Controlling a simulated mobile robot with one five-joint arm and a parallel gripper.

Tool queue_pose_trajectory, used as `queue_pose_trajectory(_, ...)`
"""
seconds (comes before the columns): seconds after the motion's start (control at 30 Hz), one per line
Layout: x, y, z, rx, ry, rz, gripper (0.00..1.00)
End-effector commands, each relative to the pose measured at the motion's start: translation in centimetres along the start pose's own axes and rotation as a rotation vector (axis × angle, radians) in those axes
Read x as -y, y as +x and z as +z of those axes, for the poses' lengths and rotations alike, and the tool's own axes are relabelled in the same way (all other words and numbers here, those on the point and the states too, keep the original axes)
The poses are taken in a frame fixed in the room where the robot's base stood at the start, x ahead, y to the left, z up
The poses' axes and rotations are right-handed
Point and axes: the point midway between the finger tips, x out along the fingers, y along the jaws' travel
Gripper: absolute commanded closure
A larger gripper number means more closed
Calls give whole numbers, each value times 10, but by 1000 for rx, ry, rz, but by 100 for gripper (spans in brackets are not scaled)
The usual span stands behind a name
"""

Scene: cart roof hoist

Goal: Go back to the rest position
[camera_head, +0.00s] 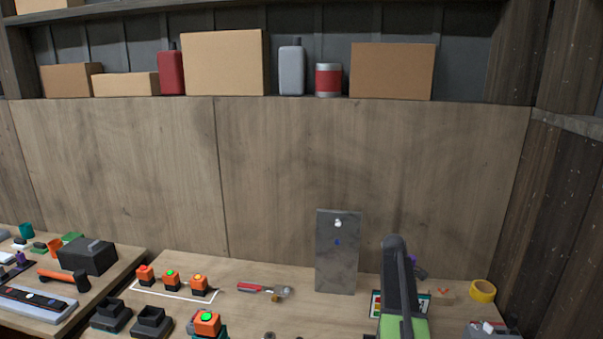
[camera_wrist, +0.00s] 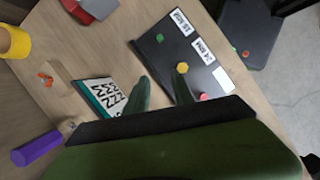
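My arm (camera_head: 398,290), dark with a green part, rises at the lower right of the head view, over the workbench (camera_head: 245,272). The gripper's fingers cannot be made out there. In the wrist view my gripper (camera_wrist: 161,84) shows two dark fingers apart, with nothing held between them. Beyond the fingers lies a dark board (camera_wrist: 200,75) with white labels and coloured pieces. A white card (camera_wrist: 98,93) with black markings and a teal edge lies left of the fingers, partly hidden by my gripper.
A grey upright plate (camera_head: 338,255) stands left of my arm. A yellow tape roll (camera_head: 482,291) lies to its right. Orange blocks (camera_head: 172,281) and a red-handled tool (camera_head: 262,290) lie further left.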

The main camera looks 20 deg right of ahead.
Motion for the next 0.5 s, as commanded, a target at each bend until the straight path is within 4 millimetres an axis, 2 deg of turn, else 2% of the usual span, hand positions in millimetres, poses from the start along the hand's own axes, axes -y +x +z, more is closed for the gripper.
queue_pose_trajectory(0.03,27,-2,-41,-11,-46,21,71)
queue_pose_trajectory(0.1,63,-12,-90,-34,-91,47,71)
queue_pose_trajectory(0.17,97,-18,-130,-56,-119,67,71)
queue_pose_trajectory(0.2,122,-22,-154,-74,-132,78,71)
queue_pose_trajectory(0.33,206,-29,-218,-134,-140,98,71)
queue_pose_trajectory(0.4,251,-30,-242,-170,-122,99,71)
queue_pose_trajectory(0.47,289,-30,-257,-203,-91,92,71)
queue_pose_trajectory(0.5,315,-29,-265,-226,-59,81,71)
